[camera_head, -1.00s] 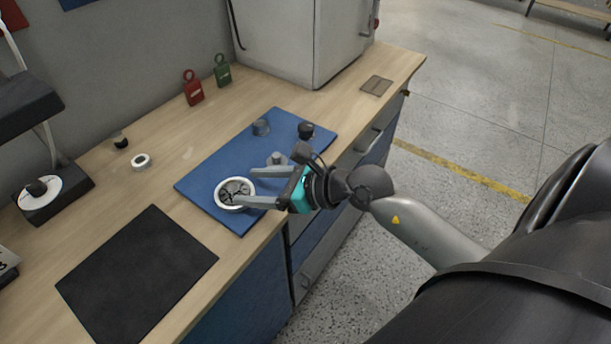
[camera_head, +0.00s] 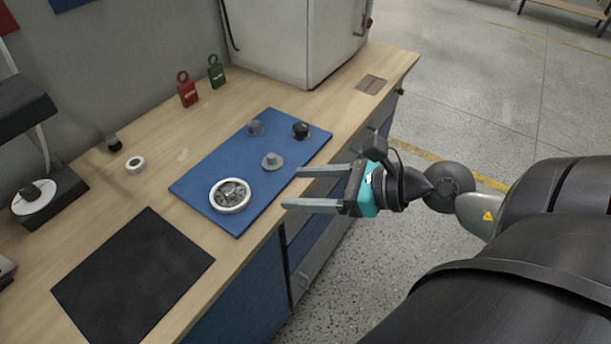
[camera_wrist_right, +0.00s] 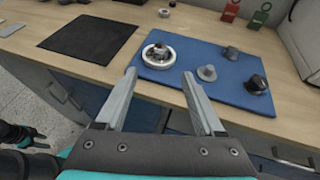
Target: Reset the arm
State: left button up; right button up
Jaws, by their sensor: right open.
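My right gripper (camera_head: 291,189) is open and empty. In the head view it is at the front edge of the workbench, right of the blue mat (camera_head: 202,184), with its fingers pointing left. Its two fingers also show in the right wrist view (camera_wrist_right: 164,84), apart with nothing between them. A white ring with metal parts inside (camera_head: 230,196) lies on the blue mat, apart from the fingers. A grey flanged knob (camera_head: 272,161), a dark knob (camera_head: 300,130) and a grey cylinder (camera_head: 256,128) stand on the mat. My left gripper does not show in the head view.
A black mat (camera_head: 133,277) lies on the wooden bench. A small white ring (camera_head: 135,165), red tag (camera_head: 187,90) and green tag (camera_head: 216,73) stand farther back. A white cabinet (camera_head: 296,40) stands at the back right.

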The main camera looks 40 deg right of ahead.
dwell(0.6)
jog(key=s+d+f+m+h, duration=0.1)
jog(key=d+f+m+h, duration=0.2)
jog(key=f+m, duration=0.65)
jog(key=s+d+f+m+h, duration=0.1)
jog(key=d+f+m+h, duration=0.15)
jog(key=f+m, duration=0.7)
jog(key=s+d+f+m+h, duration=0.15)
jog(key=d+f+m, duration=0.25)
jog(key=f+m, duration=0.55)
jog(key=s+a+f+m+g, duration=0.5)
jog(key=s+f, duration=0.5)
jog(key=s, duration=0.2)
jog(key=s+a+f+m+g, duration=0.5)
jog(key=s+a+f+m, duration=0.2)
jog(key=s+f, duration=0.4)
jog(key=shift+s+f+h, duration=0.15)
jog(key=shift+s+h, duration=0.25)
jog(key=shift+s, duration=0.1)
